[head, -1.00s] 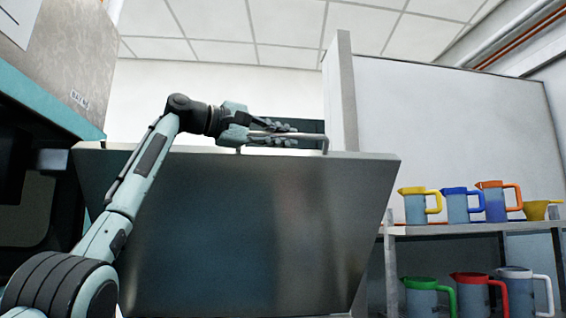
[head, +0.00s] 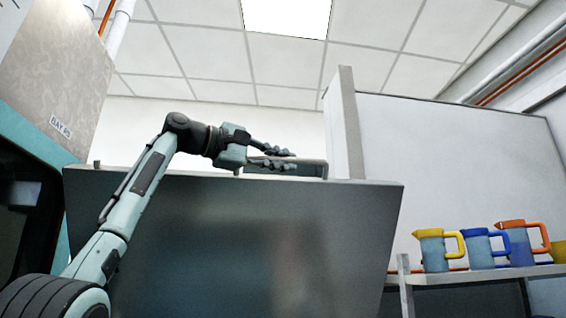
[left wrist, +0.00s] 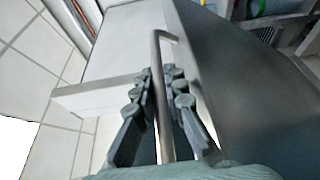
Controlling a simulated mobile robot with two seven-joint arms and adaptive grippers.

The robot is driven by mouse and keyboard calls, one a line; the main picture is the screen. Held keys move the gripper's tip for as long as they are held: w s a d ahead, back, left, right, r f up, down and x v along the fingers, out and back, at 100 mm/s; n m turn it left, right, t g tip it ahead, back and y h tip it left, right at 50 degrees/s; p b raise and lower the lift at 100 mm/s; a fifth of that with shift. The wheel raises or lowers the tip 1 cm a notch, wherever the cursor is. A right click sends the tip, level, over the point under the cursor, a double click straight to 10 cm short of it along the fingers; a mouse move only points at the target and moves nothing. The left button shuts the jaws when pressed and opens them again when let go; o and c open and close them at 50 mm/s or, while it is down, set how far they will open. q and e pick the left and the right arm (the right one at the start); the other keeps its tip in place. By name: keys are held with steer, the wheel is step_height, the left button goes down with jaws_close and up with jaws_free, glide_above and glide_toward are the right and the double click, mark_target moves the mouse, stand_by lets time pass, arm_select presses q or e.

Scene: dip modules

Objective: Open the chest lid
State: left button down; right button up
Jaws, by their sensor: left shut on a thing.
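The chest lid (head: 260,240) is a large dark grey metal panel standing raised and tilted in the head view; its surface also shows at the right of the left wrist view (left wrist: 245,85). A thin metal bar handle (left wrist: 157,75) with a bent end runs along the lid. My left gripper (head: 285,159) is at the lid's top edge. In the left wrist view its dark fingers (left wrist: 160,92) lie on both sides of the bar, shut on it. The chest's inside is hidden behind the lid. My right gripper is not in view.
A pale upright post (head: 345,125) stands behind the lid's right part. At right, a shelf (head: 480,275) holds several coloured jugs (head: 434,250). A patterned cabinet (head: 60,75) stands close at left. The space above the lid is open up to the ceiling.

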arm_select(q)
steer(key=c, duration=1.6)
jaws_free()
steer(key=shift+s, duration=0.1)
steer(key=shift+o, duration=0.2)
steer(key=v, duration=1.2)
